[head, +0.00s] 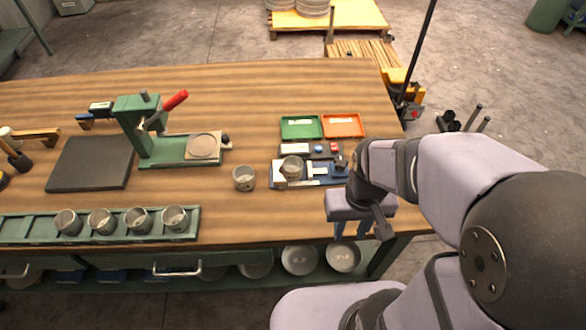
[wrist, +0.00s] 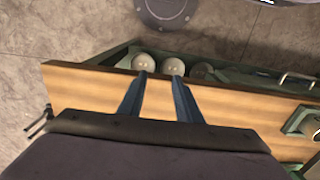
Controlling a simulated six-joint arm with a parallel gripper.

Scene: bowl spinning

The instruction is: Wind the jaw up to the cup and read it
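A grey metal cup (head: 291,165) sits on the left part of a blue measuring fixture (head: 326,181) near the table's right end. A pale T-shaped piece, perhaps the jaw (head: 316,171), lies just right of the cup; I cannot tell whether they touch. A dark knob-like part (head: 341,162) is at the fixture's right end. Any reading is too small to make out. My gripper (head: 350,236) is open and empty, at the table's front edge, right of and nearer than the fixture. In the wrist view its blue fingers (wrist: 159,75) stand apart with nothing between them.
A loose cup (head: 244,178) stands left of the fixture. A button box (head: 318,150), green tray (head: 301,127) and orange tray (head: 343,125) lie behind it. A green press (head: 150,130) and a rack (head: 100,238) with several cups are further left.

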